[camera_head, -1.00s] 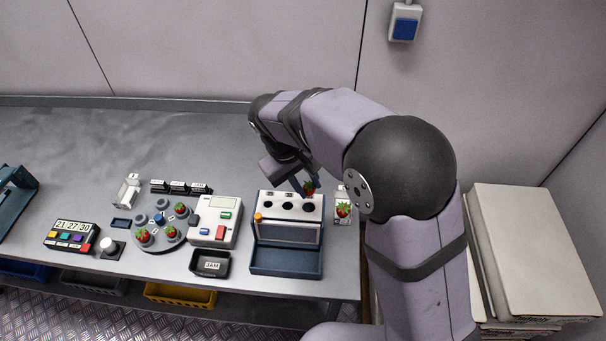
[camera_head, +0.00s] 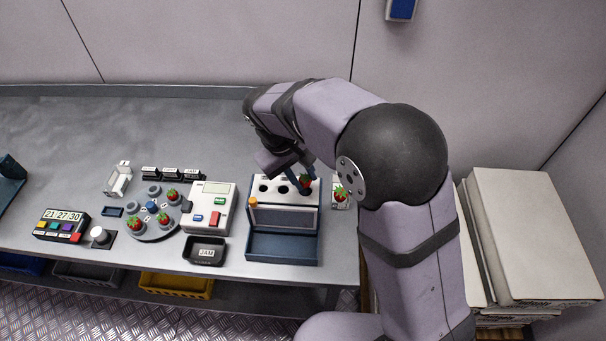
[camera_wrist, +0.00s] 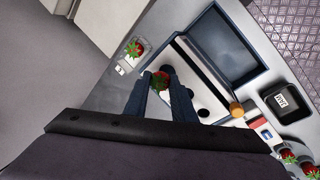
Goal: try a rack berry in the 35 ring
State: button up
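The ring rack (camera_head: 284,217) is a white-topped block with a row of dark round holes and a blue tray in front. My gripper (camera_head: 303,178) is over the rack's right end. Its blue fingers are shut on a red berry (camera_head: 305,185) with green leaves, at the rightmost hole; the berry hides most of that hole. In the wrist view the berry (camera_wrist: 160,82) sits between the fingertips. I cannot tell how deep it is in the hole. The other holes look empty. No ring size is readable.
Another berry (camera_head: 341,194) sits on a small white stand right of the rack. The bench behind is clear.

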jog(key=shift+f+b, duration=0.55)
jog(key=shift+f, duration=0.6)
jog(key=shift+s, duration=0.1)
jog(key=shift+d+f, duration=0.1)
